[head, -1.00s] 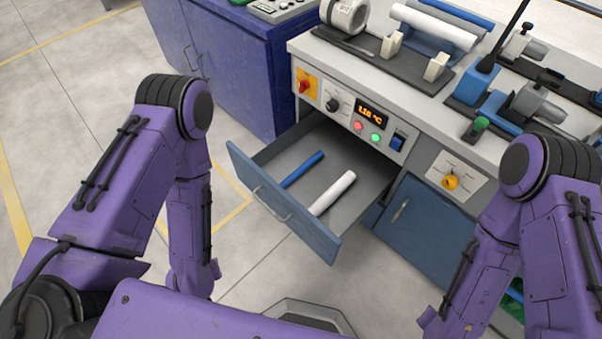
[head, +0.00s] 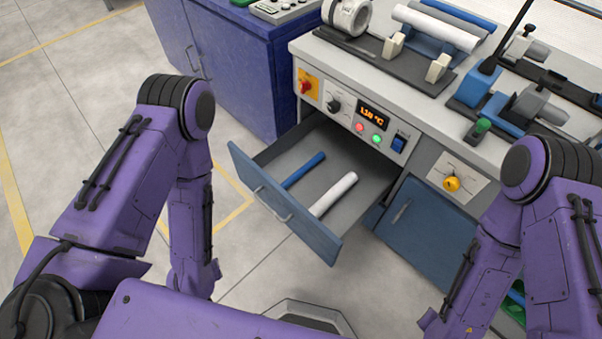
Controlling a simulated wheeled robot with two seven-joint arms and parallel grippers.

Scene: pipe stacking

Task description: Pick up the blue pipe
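A blue pipe (head: 303,170) lies in the open drawer (head: 290,213) of the workbench, towards its left side. A white pipe (head: 333,194) lies beside it to the right, roughly parallel and apart from it. Another blue pipe (head: 458,13) lies on the bench top, behind a white pipe (head: 436,27). My two purple arms come in at the left and right of the head view and bend downwards. Neither gripper shows in the view, so their states are hidden.
The drawer sticks out from the bench front below a control panel (head: 372,126). A blue cabinet (head: 245,65) stands left of the bench, and a blue door (head: 425,230) is right of the drawer. Clamps and fixtures crowd the bench top. Floor is clear in front of the drawer.

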